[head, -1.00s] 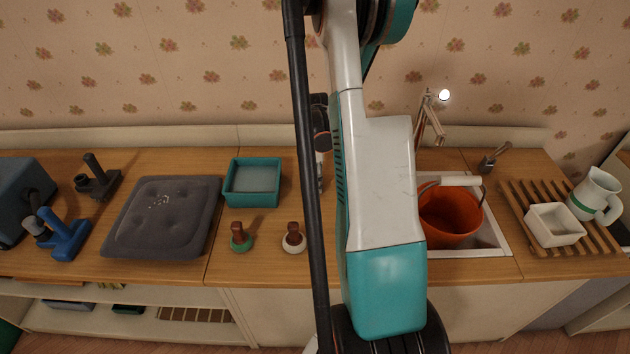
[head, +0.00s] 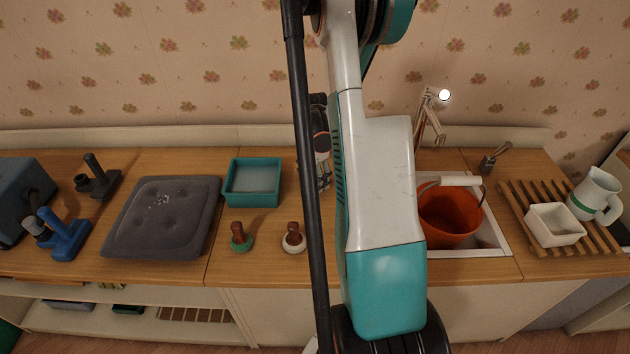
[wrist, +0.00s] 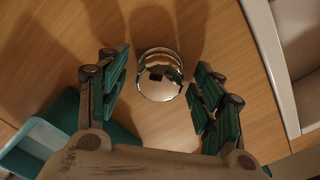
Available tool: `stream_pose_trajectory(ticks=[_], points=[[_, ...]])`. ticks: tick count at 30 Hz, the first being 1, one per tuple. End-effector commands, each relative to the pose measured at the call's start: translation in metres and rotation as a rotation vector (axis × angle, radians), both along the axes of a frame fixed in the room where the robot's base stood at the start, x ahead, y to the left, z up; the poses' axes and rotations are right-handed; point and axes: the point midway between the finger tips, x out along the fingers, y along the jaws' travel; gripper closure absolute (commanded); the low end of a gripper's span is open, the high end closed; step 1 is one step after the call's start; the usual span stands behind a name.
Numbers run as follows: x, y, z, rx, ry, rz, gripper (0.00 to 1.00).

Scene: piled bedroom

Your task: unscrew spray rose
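A shiny chrome round thing (wrist: 160,78), perhaps the spray rose, stands on the wooden worktop in the wrist view. It has a mirror-like domed top and a ringed edge. My gripper (wrist: 161,92) is open, with one dark green finger on each side of it. Gaps show between the fingers and the chrome. In the head view my gripper (head: 324,181) shows only in part, between a black pole and my arm link. The chrome thing cannot be made out there.
A teal tray (head: 252,205) stands left of my gripper, with two wooden-handled stampers (head: 240,238) in front. A grey cushion (head: 163,220) lies further left. A sink with an orange bucket (head: 450,219) is to the right. A slatted rack (head: 604,239) holds a white dish and jug.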

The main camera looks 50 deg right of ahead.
Motion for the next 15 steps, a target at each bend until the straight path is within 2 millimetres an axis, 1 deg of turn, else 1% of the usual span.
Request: stream_pose_trajectory(ticks=[9,15], points=[[0.0,0.0,0.002,0.0,0.0,-0.002,0.38],[0.0,0.0,0.016,0.0,0.0,-0.002,0.38]])
